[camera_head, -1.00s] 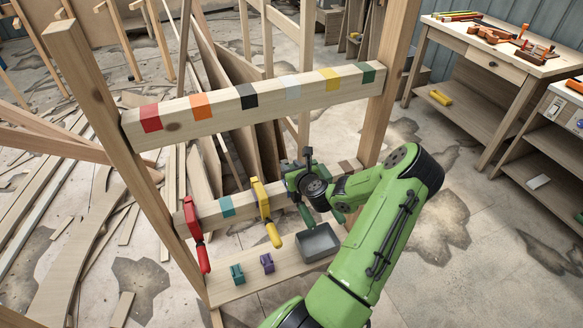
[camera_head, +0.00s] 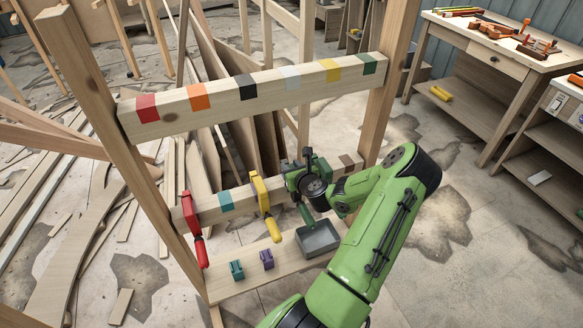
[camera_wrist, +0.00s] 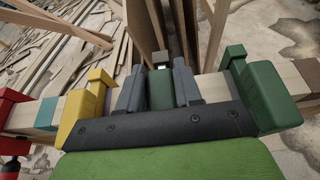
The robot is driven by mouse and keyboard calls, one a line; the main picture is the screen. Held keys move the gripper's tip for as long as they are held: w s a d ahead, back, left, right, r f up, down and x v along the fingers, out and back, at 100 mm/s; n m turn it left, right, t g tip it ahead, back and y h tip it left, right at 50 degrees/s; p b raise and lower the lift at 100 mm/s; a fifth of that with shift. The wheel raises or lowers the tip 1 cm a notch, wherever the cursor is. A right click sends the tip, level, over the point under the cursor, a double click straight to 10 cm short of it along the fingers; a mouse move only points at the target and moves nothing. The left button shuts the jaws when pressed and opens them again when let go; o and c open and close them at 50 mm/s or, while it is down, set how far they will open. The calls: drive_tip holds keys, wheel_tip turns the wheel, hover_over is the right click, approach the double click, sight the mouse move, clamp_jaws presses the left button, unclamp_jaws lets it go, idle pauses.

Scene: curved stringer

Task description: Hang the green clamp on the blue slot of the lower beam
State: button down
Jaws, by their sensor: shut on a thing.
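My gripper (camera_wrist: 158,88) is shut on a green clamp (camera_wrist: 161,92), at the lower beam (camera_head: 292,200). In the head view the held clamp's green handle (camera_head: 306,215) hangs below my gripper. I cannot tell whether the held clamp rests on the beam. A second, dark green clamp (camera_wrist: 268,97) sits on the beam just right of my gripper in the wrist view. A yellow clamp (camera_head: 262,198) hangs to the left. No blue slot is distinctly visible; my gripper covers that stretch of the beam. A teal slot (camera_head: 225,201) shows left of the yellow clamp.
A red clamp (camera_head: 190,215) hangs at the beam's left end. Teal (camera_head: 237,270) and purple (camera_head: 267,259) clamps and a grey tray (camera_head: 318,241) are on the bottom board. The upper beam (camera_head: 222,107) with coloured slots runs above. A brown slot (camera_head: 347,161) is at right.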

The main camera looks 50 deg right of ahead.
drive_tip(key=shift+f, duration=0.1)
drive_tip(key=shift+f, duration=0.4)
drive_tip(key=c, duration=0.8)
unclamp_jaws()
drive_tip(key=shift+o, duration=0.6)
drive_tip(key=shift+s, duration=0.15)
